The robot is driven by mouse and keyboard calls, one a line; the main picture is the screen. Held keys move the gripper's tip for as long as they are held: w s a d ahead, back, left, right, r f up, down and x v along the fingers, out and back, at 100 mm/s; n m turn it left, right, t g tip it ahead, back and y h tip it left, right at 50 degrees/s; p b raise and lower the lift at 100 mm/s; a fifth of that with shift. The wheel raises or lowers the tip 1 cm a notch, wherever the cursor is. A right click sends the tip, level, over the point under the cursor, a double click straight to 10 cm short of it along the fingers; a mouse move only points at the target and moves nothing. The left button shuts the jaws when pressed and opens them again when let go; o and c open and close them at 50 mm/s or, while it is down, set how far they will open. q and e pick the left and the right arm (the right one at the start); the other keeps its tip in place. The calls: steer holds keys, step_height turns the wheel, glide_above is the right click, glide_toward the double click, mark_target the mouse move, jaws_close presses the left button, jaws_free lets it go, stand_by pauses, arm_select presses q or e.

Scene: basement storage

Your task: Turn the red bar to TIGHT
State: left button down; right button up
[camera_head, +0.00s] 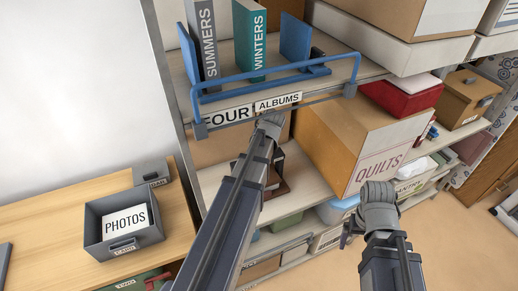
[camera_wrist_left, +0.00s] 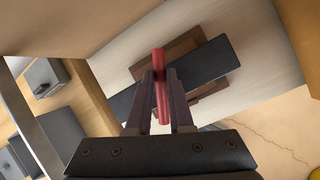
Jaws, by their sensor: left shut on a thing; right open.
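The red bar (camera_wrist_left: 160,85) is between the fingers of my left gripper (camera_wrist_left: 160,100) in the left wrist view; the gripper is shut on it. Behind it lies a long dark block (camera_wrist_left: 207,63) with brown wooden pieces, on a pale shelf board. No TIGHT marking can be read. My right gripper (camera_head: 348,231) hangs at the lower right, open, partly hidden by its wrist, away from the fixture.
A blue rail (camera_head: 275,72) and a label strip front the upper shelf, which holds binders (camera_head: 205,45). A large QUILTS box (camera_head: 352,140) stands right of my left arm. At left, a grey PHOTOS bin (camera_head: 120,245) sits on a wooden table. Open floor lies at lower right.

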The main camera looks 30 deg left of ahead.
arm_select(q)
steer(key=shift+s, duration=0.1)
stand_by(0.3)
steer(key=c, duration=0.8)
jaws_free()
steer(key=shift+r, duration=0.1)
steer(key=p+v, duration=0.7)
steer(key=shift+d+r, duration=0.15)
steer(key=shift+r, duration=0.1)
